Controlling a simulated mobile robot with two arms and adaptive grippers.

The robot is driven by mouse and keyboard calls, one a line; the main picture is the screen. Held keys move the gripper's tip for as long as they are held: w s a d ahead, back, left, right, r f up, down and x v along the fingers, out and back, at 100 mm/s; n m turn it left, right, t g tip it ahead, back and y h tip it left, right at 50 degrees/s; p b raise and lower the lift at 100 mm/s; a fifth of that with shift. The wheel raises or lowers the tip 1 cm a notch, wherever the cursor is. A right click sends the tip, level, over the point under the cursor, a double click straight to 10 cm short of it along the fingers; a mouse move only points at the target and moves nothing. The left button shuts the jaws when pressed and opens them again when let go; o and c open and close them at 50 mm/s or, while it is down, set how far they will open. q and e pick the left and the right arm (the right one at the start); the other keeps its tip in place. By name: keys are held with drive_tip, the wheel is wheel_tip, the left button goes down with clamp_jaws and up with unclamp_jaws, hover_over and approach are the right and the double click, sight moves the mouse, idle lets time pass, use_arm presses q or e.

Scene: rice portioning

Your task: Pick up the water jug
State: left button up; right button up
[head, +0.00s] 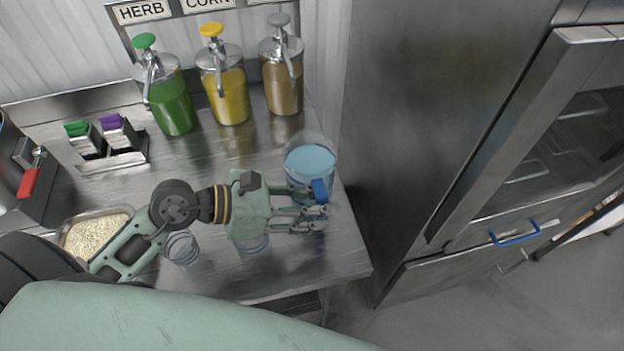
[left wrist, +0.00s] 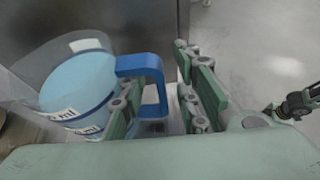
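The water jug (head: 312,158) is clear, holds light blue water and has a blue handle (head: 320,190). It stands upright near the right edge of the steel counter (head: 220,275). My left gripper (head: 308,216) is at the jug's near side, by the handle. In the left wrist view the jug (left wrist: 80,85) is at the left. Its handle (left wrist: 150,68) comes in between the two spread fingers of the left gripper (left wrist: 160,108), with a gap beside the right finger. A dark jointed part at that view's right edge may be my right gripper; its fingers are too small to read.
Green, yellow and brown pump dispensers (head: 228,95) stand at the back. A small holder (head: 112,160) with green- and purple-topped items and a rice tray (head: 95,235) are at left. A tall steel appliance (head: 420,130) stands close on the right.

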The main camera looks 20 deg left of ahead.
use_arm(q)
drive_tip(key=shift+x, duration=0.9)
drive_tip(key=shift+c, duration=0.2)
clamp_jaws()
